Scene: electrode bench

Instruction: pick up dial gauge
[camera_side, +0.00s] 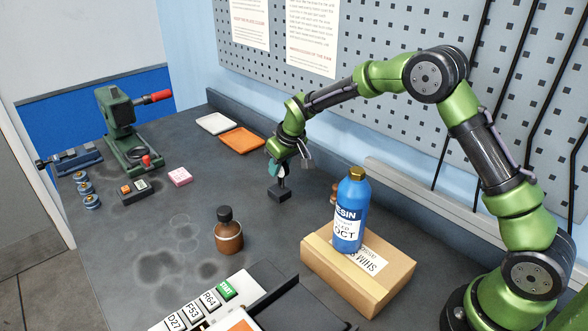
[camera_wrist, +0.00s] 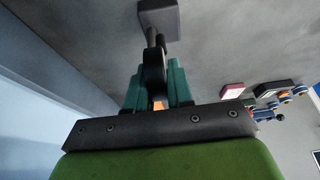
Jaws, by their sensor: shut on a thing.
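The dial gauge (camera_side: 279,193) is dark, with a block-like base and a thin upright stem, and stands below my gripper (camera_side: 278,171) in the side view. My gripper is shut on its upper part, between teal fingers. In the wrist view the gauge (camera_wrist: 160,19) extends away from my gripper (camera_wrist: 155,75), its base at the top edge. The dial face is hidden. I cannot tell whether the base touches the bench or is slightly above it.
A cardboard box (camera_side: 318,267) with a blue resin bottle (camera_side: 350,212) stands to the right. A brown bottle (camera_side: 228,237) is nearer the camera. Orange (camera_side: 242,141) and white (camera_side: 215,124) trays lie behind left. A green press (camera_side: 122,129) stands far left. The pegboard wall is behind.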

